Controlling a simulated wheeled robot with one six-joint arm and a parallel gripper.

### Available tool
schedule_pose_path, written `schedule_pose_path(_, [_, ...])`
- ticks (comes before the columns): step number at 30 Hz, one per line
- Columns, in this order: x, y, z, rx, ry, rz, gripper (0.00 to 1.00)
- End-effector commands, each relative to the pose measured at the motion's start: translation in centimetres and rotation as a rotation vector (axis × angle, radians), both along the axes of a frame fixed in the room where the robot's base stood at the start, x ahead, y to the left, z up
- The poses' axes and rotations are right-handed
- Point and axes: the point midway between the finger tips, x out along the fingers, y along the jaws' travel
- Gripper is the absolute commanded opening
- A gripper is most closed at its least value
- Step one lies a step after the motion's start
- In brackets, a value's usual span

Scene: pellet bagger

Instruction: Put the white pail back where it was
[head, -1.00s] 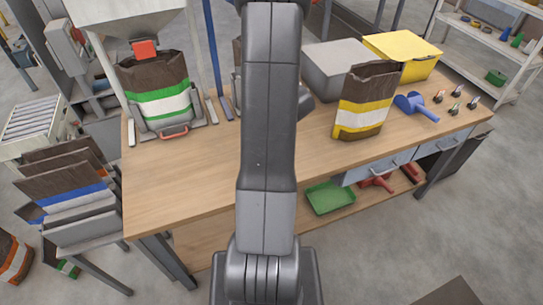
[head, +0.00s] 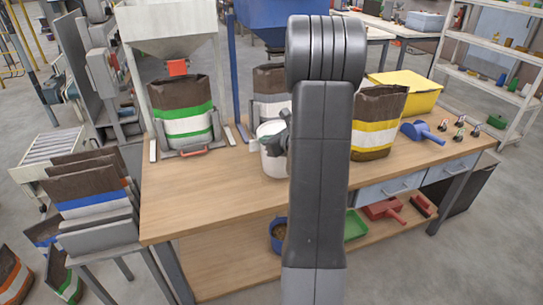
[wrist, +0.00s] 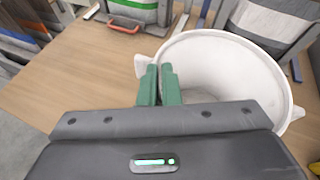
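The white pail (head: 271,158) is at the middle of the wooden bench, partly hidden by my arm in the head view. Its wide open mouth (wrist: 262,52) fills the right of the wrist view, and it looks empty. The green fingers of my gripper (wrist: 159,84) are close together at the pail's left rim, one outside the wall and one inside. The gripper looks shut on the rim. In the head view only a bit of the gripper (head: 284,138) shows beside my arm. I cannot tell whether the pail's base touches the bench.
A green-striped bag (head: 184,120) stands under the left hopper, a grey-banded bag (head: 270,104) behind the pail. A yellow-striped bag (head: 376,135), yellow bin (head: 412,92) and blue scoop (head: 422,131) stand to the right. The bench's left front (head: 205,198) is clear.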

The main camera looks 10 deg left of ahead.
Motion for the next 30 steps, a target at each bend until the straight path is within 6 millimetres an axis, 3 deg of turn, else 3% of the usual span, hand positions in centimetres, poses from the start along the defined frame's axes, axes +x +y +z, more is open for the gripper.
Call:
schedule_pose_path(12, [0.0,0.0,-4.1,0.001,-0.001,0.0,0.0])
schedule_pose_path(26, [0.0,0.0,-4.5,0.002,-0.003,-0.001,0.0])
schedule_pose_path(27, [0.0,0.0,-4.4,0.001,-0.002,0.0,0.1])
schedule_pose_path(30, [0.0,0.0,-4.4,0.001,-0.001,-0.001,0.26])
